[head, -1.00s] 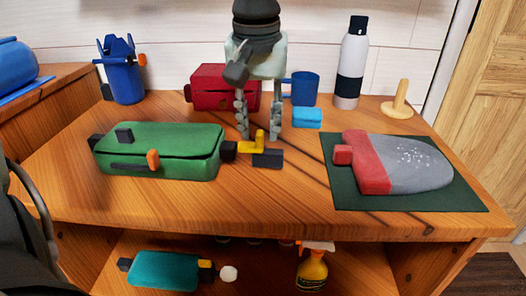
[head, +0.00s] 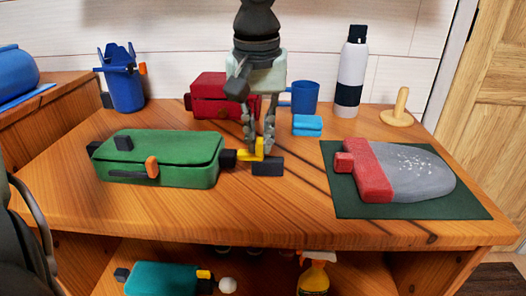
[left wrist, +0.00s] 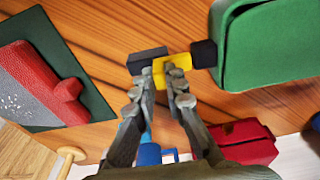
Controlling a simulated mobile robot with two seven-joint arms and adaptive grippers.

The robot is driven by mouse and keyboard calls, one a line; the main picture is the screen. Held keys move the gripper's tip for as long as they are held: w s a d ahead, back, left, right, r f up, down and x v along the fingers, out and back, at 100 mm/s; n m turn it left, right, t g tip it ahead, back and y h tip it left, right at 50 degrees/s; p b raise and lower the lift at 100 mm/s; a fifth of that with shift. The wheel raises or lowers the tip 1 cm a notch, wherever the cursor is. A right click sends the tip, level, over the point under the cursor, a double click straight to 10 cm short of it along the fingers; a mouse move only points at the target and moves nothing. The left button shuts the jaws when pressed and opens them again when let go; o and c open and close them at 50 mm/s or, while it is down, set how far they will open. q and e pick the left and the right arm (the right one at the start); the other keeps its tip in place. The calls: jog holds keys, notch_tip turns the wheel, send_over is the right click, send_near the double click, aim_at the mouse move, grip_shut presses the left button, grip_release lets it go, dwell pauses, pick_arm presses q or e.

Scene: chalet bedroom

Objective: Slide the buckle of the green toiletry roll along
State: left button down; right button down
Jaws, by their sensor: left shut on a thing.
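The green toiletry roll (head: 188,158) lies on the wooden table at centre left, with an orange tab on its front. A black block joins its right end to a yellow buckle (head: 251,154), which has a dark block (head: 267,168) beside it. My left gripper (head: 259,155) points down at the buckle and is shut on it. In the left wrist view the fingertips close on the yellow buckle (left wrist: 172,72), with the green roll (left wrist: 265,48) at the upper right. My right gripper is not seen.
A red and grey pouch (head: 405,170) lies on a dark green mat (head: 460,207) at the right. Behind stand a red case (head: 212,93), blue mug (head: 304,97), blue cloths (head: 307,125), bottle (head: 351,75) and wooden peg (head: 398,108). Bare wood lies in front.

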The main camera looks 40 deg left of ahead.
aim_at(226, 151)
pick_arm(q)
jog(key=shift+a, duration=0.15)
jog(key=shift+s+a, duration=0.45)
jog(key=shift+a, duration=0.25)
jog(key=shift+s+a, duration=0.4)
jog(key=shift+a, duration=0.3)
jog(key=shift+s+a, duration=0.35)
jog(key=shift+a, duration=0.25)
jog(key=shift+s+a, duration=0.25)
jog(key=shift+a, duration=0.2)
jog(key=shift+s+a, duration=0.1)
jog(key=shift+a, duration=0.05)
jog(key=c, duration=1.6)
grip_release()
jog(key=shift+o, duration=0.2)
